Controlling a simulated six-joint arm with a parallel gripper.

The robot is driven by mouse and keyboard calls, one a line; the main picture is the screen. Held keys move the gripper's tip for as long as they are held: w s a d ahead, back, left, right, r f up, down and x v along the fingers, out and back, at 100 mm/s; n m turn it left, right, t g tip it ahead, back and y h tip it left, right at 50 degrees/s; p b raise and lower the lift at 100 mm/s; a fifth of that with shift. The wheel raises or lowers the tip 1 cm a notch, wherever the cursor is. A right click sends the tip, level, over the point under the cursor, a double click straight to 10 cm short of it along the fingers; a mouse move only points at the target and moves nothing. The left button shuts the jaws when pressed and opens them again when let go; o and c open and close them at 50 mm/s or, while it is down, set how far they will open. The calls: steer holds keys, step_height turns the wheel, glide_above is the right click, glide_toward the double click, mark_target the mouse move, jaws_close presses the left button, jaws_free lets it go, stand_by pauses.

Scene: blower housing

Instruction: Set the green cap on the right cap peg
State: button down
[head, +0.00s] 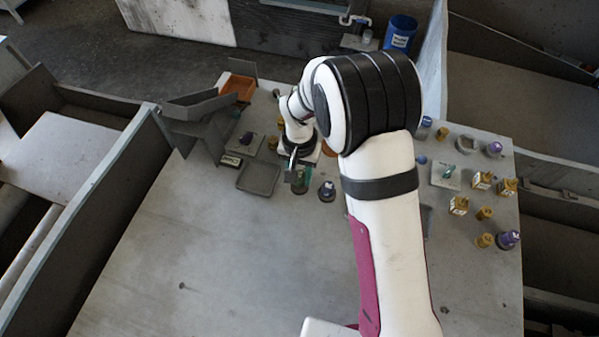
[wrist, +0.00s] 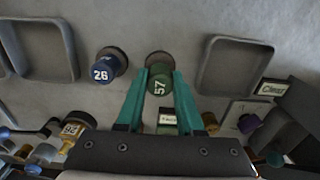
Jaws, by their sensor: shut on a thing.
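The green cap (wrist: 159,82), marked 57, is between the teal fingers of my gripper (wrist: 161,75) in the wrist view. My gripper is shut on it. A round brown base (wrist: 160,57) shows just behind the cap; I cannot tell whether the cap touches it. In the head view my gripper (head: 297,172) points down at the table, and the green cap (head: 303,184) shows only in part. A blue cap (wrist: 107,66), marked 26, stands on a similar base beside it; it also shows in the head view (head: 327,191). I cannot make out which thing is the right cap peg.
Empty grey trays lie on either side in the wrist view, one at the left (wrist: 35,50) and one at the right (wrist: 233,66). An orange bin (head: 238,86) stands at the back left. Several yellow parts (head: 484,213) stand at the right.

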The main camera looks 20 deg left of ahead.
steer(key=shift+f, duration=0.75)
steer(key=shift+c, duration=0.3)
jaws_free()
steer(key=shift+r, duration=0.1)
steer(key=shift+r, duration=3.65)
steer(key=s+d+r+m, duration=0.2)
steer(key=s+d+r, duration=0.3)
steer(key=d+r, duration=0.4)
steer(key=s+d+r+m+y, duration=0.1)
steer(key=s+d, duration=0.3)
steer(key=s, duration=0.4)
steer(key=s+d+r+m, duration=0.2)
steer(key=s+d, duration=0.3)
steer(key=s, duration=0.4)
steer(key=shift+d+r+m+y, duration=0.3)
steer(key=shift+r+m+y, duration=0.1)
steer(key=shift+r, duration=0.05)
